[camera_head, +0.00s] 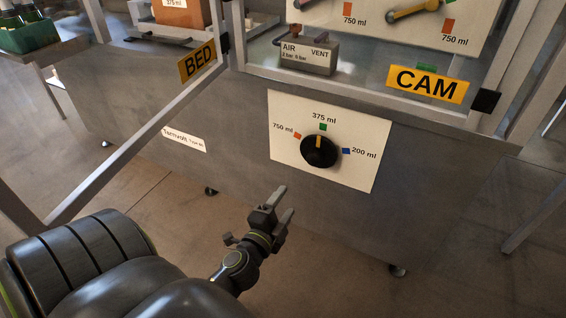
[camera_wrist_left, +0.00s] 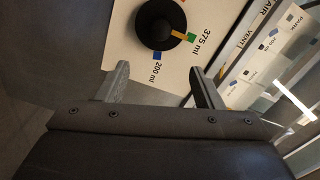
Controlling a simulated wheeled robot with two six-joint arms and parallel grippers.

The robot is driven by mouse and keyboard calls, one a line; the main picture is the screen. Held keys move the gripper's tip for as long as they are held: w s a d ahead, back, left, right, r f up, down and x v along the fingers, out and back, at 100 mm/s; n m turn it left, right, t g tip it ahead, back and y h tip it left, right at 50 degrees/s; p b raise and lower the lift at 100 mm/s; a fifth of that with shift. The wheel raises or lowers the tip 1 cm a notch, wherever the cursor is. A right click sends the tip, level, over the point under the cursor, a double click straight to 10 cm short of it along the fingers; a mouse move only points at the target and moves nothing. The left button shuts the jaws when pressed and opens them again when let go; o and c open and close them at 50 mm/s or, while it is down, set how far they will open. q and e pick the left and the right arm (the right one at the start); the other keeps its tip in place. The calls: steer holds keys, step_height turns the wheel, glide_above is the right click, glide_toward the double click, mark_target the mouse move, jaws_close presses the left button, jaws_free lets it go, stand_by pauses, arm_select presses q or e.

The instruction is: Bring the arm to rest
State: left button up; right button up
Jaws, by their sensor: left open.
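My left gripper (camera_head: 281,205) is open and empty in the head view, in front of the machine's grey lower panel, below and to the left of the black selector knob (camera_head: 319,152). The knob sits on a white plate (camera_head: 283,115) marked 750 ml, 375 ml and 200 ml. Its yellow pointer line is up, toward the green 375 ml mark. In the left wrist view the two open fingers (camera_wrist_left: 160,88) have nothing between them, and the knob (camera_wrist_left: 160,25) shows beyond them, apart from them. My right gripper is in neither view.
The grey machine panel (camera_head: 230,180) fills the middle. A yellow CAM sign (camera_head: 428,84), a yellow BED sign (camera_head: 197,60) and an AIR VENT block (camera_head: 306,57) are above. Metal frame bars (camera_head: 140,140) slant at the left. A green bin (camera_head: 28,36) stands at upper left. Floor is clear below.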

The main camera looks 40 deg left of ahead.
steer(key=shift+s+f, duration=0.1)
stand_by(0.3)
arm_select(q)
steer(key=s+a+f+n+g, duration=0.1)
steer(key=s+f+n+g, duration=0.65)
steer(key=s+n, duration=0.3)
steer(key=s+d+f+n+g+h, duration=0.25)
steer(key=s+d+g+h, duration=0.3)
steer(key=s+d, duration=0.45)
steer(key=s+a+f+g+y+p, duration=0.2)
steer(key=a+f+p, duration=0.2)
steer(key=f+p, duration=0.8)
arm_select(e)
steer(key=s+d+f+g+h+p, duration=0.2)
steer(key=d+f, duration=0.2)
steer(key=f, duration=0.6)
arm_select(q)
steer(key=s+a+g+p, duration=0.1)
steer(key=s+a+p, duration=0.1)
steer(key=s+p, duration=0.9)
steer(key=shift+s+p, duration=0.4)
steer(key=shift+s, duration=0.45)
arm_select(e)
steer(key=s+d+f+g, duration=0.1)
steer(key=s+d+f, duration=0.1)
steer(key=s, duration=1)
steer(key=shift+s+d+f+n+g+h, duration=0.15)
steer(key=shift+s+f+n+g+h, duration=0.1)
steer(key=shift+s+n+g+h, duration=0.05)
